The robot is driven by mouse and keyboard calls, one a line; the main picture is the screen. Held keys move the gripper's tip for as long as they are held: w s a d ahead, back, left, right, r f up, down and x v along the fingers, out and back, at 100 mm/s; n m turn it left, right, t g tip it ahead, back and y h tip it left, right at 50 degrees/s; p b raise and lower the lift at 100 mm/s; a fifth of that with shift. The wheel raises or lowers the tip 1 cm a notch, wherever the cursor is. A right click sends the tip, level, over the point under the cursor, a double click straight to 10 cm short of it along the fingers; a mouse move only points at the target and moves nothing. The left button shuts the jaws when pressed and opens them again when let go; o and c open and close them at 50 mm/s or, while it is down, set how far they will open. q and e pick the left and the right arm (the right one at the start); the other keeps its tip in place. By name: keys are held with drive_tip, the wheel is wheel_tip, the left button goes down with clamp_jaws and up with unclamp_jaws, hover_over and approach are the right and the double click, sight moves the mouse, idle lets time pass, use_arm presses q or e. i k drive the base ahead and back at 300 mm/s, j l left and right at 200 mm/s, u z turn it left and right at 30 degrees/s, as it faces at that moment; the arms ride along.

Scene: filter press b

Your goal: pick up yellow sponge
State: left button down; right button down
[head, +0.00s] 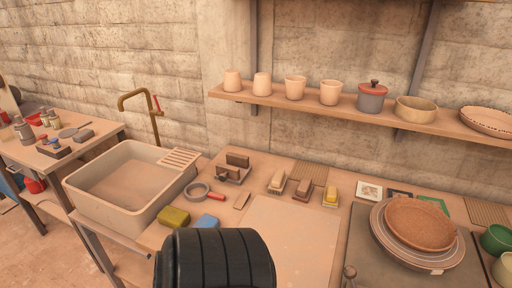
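A yellow sponge (173,217), olive in tone, lies on the front left part of the counter, just right of the sink. A blue sponge (207,221) lies to its right, partly hidden by a large black ribbed cylinder in the foreground that looks like part of my own arm. Neither of my grippers shows in the head view, so whether they are open or shut is hidden.
A sink basin (120,205) stands left of the sponge. A red-handled round tool (197,190) lies behind it. Several brushes (303,188) lie farther right. A pale board (292,235) is bare. Stacked plates (420,223) stand at right. A shelf (350,111) holds cups and pots.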

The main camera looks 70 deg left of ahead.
sight(172, 217)
drive_tip(key=u, duration=3.1)
drive_tip(key=z, duration=0.6)
drive_tip(key=j+z, duration=0.6)
drive_tip(key=z, duration=0.2)
drive_tip(key=k+j+z, duration=0.15)
drive_tip(key=z, duration=0.2)
drive_tip(key=k+j+z, duration=0.1)
drive_tip(key=j+z, duration=0.3)
